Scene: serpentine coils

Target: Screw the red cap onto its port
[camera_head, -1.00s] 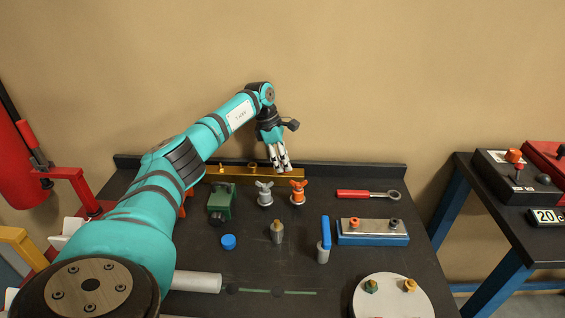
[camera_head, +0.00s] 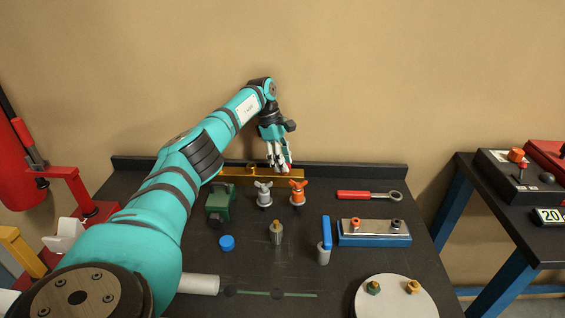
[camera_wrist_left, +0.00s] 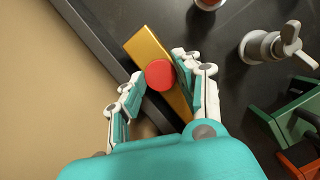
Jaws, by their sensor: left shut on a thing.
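The round red cap (camera_wrist_left: 160,74) sits between the fingers of my left gripper (camera_wrist_left: 159,88) in the left wrist view, over the brass bar. My left gripper is shut on it. In the head view, my left gripper (camera_head: 279,163) points down at the right part of the brass bar (camera_head: 231,181), along the table's back edge. The bar also shows in the left wrist view (camera_wrist_left: 148,44). The port under the cap is hidden, and I cannot tell whether the cap touches it. My right gripper is not in view.
A grey wing valve (camera_head: 264,195) and an orange wing valve (camera_head: 297,194) stand in front of the bar. A green block (camera_head: 219,203), a blue cap (camera_head: 227,243) and a red-handled wrench (camera_head: 364,195) lie nearby. The table's back ledge (camera_head: 355,171) runs behind.

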